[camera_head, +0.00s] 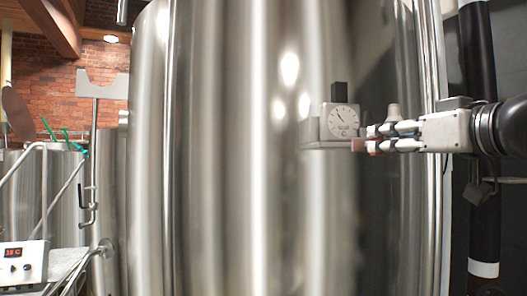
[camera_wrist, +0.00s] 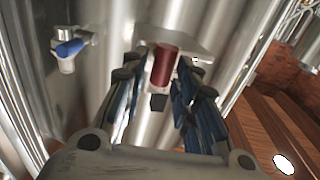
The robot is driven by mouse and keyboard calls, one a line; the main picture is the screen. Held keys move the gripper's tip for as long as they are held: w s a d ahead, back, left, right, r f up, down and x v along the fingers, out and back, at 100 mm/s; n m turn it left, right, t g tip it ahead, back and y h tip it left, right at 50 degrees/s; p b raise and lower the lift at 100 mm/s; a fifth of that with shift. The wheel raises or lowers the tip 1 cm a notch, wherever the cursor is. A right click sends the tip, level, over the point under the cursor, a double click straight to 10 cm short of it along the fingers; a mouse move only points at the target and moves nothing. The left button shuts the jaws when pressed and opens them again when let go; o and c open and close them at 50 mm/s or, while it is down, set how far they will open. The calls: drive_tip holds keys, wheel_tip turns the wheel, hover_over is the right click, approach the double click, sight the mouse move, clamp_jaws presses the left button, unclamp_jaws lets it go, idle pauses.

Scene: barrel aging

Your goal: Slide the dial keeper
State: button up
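The dial (camera_head: 343,121) is a round white gauge with a dark needle, upright on the side of the large steel tank. A black block (camera_head: 339,92) stands above it, and a grey plate (camera_head: 325,146) lies below it. A small red piece (camera_head: 357,146), possibly the keeper, shows at the dial's lower right. In the wrist view the red piece (camera_wrist: 166,65) looks like a short cylinder. My gripper (camera_head: 370,138) reaches in from the right. In the wrist view its fingers (camera_wrist: 160,80) are apart, one on each side of the red piece, with visible gaps. Contact is not clear.
The large steel tank (camera_head: 230,150) fills the middle. A blue-handled valve (camera_wrist: 68,48) is at the upper left of the wrist view. A control box with a red display (camera_head: 22,255) sits at lower left, near a metal pipe stand (camera_head: 93,150).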

drive_tip(key=b+v, duration=0.1)
drive_tip(key=v, duration=0.3)
idle(0.6)
